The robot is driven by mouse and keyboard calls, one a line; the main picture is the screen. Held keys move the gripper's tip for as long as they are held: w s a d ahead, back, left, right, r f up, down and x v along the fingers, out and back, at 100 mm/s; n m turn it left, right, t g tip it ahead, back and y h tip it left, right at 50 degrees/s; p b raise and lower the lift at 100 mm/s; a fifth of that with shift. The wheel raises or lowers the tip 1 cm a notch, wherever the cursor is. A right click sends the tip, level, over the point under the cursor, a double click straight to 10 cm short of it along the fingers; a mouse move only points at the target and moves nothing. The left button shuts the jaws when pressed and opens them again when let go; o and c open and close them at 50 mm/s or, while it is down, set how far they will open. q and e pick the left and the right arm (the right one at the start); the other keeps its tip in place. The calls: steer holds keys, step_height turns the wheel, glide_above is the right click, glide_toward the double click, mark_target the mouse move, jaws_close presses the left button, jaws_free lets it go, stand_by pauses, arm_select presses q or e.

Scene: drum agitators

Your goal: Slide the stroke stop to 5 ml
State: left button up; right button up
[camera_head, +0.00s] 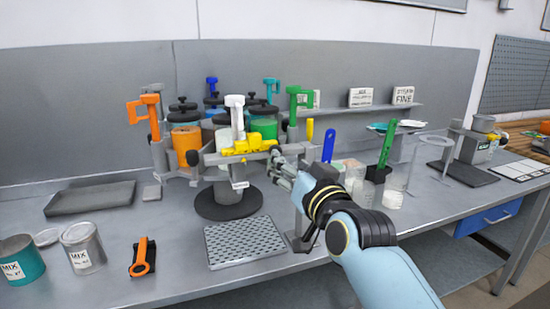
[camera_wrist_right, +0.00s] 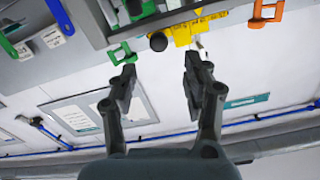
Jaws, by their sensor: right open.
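A yellow scale-like part (camera_head: 248,146) lies across the front of the dispenser, below a white handle (camera_head: 236,108). In the right wrist view the yellow part (camera_wrist_right: 184,34) is at the top, with a round black knob (camera_wrist_right: 158,41) beside it. I cannot read any ml marks or tell the stroke stop's exact setting. My right gripper (camera_head: 277,165) is at the right end of the yellow part. In the right wrist view it (camera_wrist_right: 160,64) is open and empty, its fingertips just short of the knob and yellow part. My left gripper is out of view.
A black turntable (camera_head: 229,205) and a perforated tray (camera_head: 245,242) lie below the dispenser. Orange (camera_head: 150,112) and green (camera_head: 294,104) dispensers flank it. Paint cans (camera_head: 83,248) and an orange opener (camera_head: 143,256) are front left; a blue-handled tool (camera_head: 328,146) stands near my right arm.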

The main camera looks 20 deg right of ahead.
mark_target(252, 147)
steer(key=w+b, duration=0.3)
steer(key=w, duration=0.5)
steer(key=shift+b, duration=0.3)
steer(key=c, duration=1)
steer(key=shift+f, duration=0.1)
jaws_close()
